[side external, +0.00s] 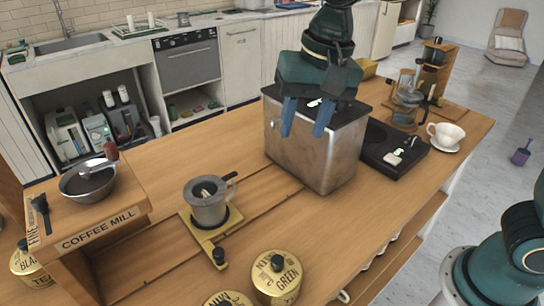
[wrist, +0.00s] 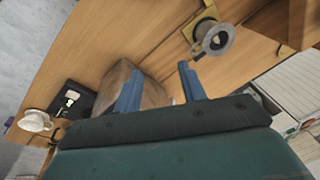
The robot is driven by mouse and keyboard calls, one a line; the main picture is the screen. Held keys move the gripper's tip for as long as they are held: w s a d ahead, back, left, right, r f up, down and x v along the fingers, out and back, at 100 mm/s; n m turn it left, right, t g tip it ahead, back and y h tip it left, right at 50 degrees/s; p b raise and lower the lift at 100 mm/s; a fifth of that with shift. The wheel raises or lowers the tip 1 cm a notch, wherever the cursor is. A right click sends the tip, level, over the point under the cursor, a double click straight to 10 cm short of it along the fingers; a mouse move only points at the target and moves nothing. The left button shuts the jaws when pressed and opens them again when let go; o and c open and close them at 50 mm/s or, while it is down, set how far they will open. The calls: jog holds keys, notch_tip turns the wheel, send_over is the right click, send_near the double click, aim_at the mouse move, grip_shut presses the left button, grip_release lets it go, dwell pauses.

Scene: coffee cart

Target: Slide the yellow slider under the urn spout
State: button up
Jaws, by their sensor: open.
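The yellow slider (side external: 205,246) lies on the wooden counter, with a black knob (side external: 219,257) at its near end. A grey metal pitcher (side external: 208,207) with a handle stands upright on it. The slider also shows at the top of the wrist view (wrist: 196,25), with the pitcher (wrist: 217,39) on it. A boxy metal unit (side external: 312,150) with a black top stands to the right of the slider; it may be the urn, but I see no spout on it. My gripper (side external: 306,122) is open and empty by this unit, apart from the slider; its fingers show in the wrist view (wrist: 160,88).
A groove (side external: 255,195) runs along the counter between slider and metal unit. A coffee mill box (side external: 95,235) with a bowl stands left. Yellow tins (side external: 277,281) stand at the near edge. A black scale (side external: 390,150) and white cup (side external: 446,135) sit right.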

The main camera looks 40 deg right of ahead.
jog(key=w+a+f+m+g, duration=0.1)
jog(key=w+a+f, duration=0.2)
jog(key=a, duration=0.4)
jog(key=m+g+h, duration=0.1)
jog(key=m, duration=0.1)
send_over(218, 251)
notch_tip(218, 251, down, 6)
jog(key=shift+f, duration=6.85)
grip_shut()
